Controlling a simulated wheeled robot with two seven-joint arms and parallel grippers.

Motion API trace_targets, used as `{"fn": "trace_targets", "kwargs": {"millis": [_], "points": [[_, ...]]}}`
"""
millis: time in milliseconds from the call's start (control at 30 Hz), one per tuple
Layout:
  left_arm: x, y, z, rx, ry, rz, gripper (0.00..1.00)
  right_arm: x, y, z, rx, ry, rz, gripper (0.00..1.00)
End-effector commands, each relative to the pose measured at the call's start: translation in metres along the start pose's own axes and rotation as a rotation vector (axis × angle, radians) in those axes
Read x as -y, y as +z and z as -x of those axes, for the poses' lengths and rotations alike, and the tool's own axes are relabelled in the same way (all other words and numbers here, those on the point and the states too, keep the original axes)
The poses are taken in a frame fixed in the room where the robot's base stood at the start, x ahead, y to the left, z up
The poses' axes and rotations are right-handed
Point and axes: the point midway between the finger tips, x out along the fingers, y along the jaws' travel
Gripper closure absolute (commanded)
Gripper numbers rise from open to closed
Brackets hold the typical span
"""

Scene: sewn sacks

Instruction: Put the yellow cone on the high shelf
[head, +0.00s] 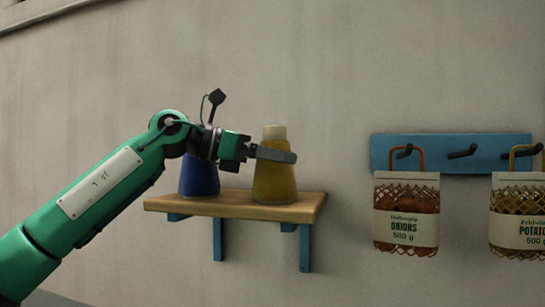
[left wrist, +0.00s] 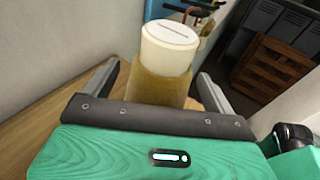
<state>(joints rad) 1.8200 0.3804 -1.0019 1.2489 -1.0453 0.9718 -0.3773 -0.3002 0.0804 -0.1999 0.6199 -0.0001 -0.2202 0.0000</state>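The yellow cone (head: 273,185), with a cream top, stands upright on the right part of the wooden wall shelf (head: 235,206). My left gripper (head: 275,153) reaches in from the left at the cone's upper part, with one finger in front of it. In the left wrist view the cone (left wrist: 163,65) is between the two fingers, with a small gap visible beside the left one. The fingers are open around it. A blue cone (head: 199,180) stands on the shelf's left part, its top hidden behind my wrist. My right gripper is not in view.
A blue hook rail (head: 455,153) is on the wall at the right, with a net sack of onions (head: 406,215) and one of potatoes (head: 518,215) hanging from it. The wrist view shows a wooden crate (left wrist: 272,68) in the background.

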Motion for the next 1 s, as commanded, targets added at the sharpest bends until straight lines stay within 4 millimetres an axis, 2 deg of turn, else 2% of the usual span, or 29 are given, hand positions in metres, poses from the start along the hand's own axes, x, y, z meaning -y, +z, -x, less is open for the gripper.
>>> {"fn": "trace_targets", "kwargs": {"millis": [300, 467, 767, 1000], "points": [[0.0, 0.0, 0.0, -0.001, 0.0, 0.0, 0.11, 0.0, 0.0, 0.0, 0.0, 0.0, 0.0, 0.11], [0.0, 0.008, 0.001, -0.001, 0.0, -0.002, 0.11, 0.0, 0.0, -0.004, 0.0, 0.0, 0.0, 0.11], [0.001, 0.055, 0.01, 0.001, 0.0, -0.001, 0.11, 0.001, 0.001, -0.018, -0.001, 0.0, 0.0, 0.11], [0.001, 0.094, 0.018, 0.002, 0.001, 0.0, 0.11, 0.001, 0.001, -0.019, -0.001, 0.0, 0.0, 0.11]]}}
